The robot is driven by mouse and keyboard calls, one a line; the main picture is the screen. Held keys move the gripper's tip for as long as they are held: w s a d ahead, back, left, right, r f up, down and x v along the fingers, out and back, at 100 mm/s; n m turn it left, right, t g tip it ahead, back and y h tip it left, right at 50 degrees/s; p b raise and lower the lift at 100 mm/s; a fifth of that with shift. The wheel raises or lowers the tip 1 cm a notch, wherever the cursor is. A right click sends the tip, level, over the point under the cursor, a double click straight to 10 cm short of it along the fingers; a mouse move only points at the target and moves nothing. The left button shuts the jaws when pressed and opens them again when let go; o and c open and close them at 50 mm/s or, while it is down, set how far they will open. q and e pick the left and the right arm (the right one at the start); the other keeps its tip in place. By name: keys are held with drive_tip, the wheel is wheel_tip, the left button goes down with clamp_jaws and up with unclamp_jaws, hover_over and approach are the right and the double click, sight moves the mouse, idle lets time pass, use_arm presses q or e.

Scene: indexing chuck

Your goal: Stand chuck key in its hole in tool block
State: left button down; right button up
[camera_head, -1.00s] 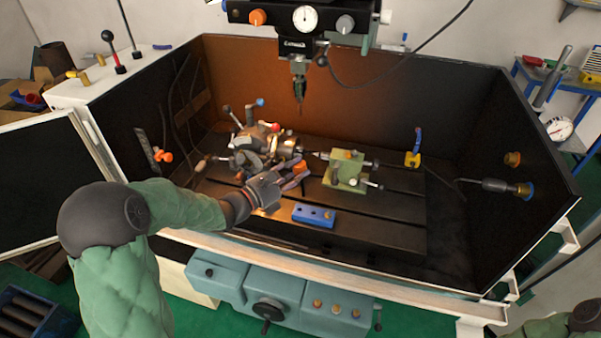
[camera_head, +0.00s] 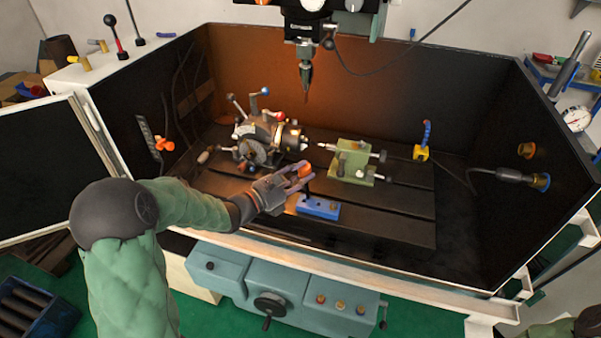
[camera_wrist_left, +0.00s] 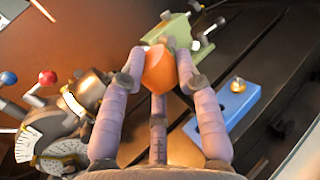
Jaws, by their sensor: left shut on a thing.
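The chuck key shows as an orange end (camera_head: 305,170) between the fingers of my left gripper (camera_head: 302,178). My left gripper is shut on it. In the left wrist view the orange end (camera_wrist_left: 158,70) sits between the purple-grey fingers (camera_wrist_left: 160,75); the rest of the key is mostly hidden. The blue tool block (camera_head: 318,208) lies on the slotted table just below and right of the gripper. A dark shank seems to reach down toward the block; I cannot tell whether it enters a hole. The left wrist view shows the block (camera_wrist_left: 222,108) with a brass knob in it.
The indexing head with its chuck (camera_head: 268,140) stands behind and left of the gripper. A green tailstock (camera_head: 352,162) stands behind and right of the block. A spindle (camera_head: 306,75) hangs above. The table right of the block is clear.

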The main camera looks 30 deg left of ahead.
use_arm(q)
drive_tip(key=shift+f, duration=0.25)
idle(0.5)
drive_tip(key=shift+a+m+g+b, duration=0.3)
drive_tip(key=shift+m+b, duration=0.05)
drive_tip(key=shift+m, duration=0.55)
drive_tip(key=shift+s+d, duration=0.1)
drive_tip(key=shift+d, duration=0.25)
drive_tip(key=shift+f+b, duration=1.15)
drive_tip(key=shift+f, duration=0.45)
idle(0.6)
drive_tip(key=c, duration=0.8)
unclamp_jaws()
drive_tip(key=v, duration=1.2)
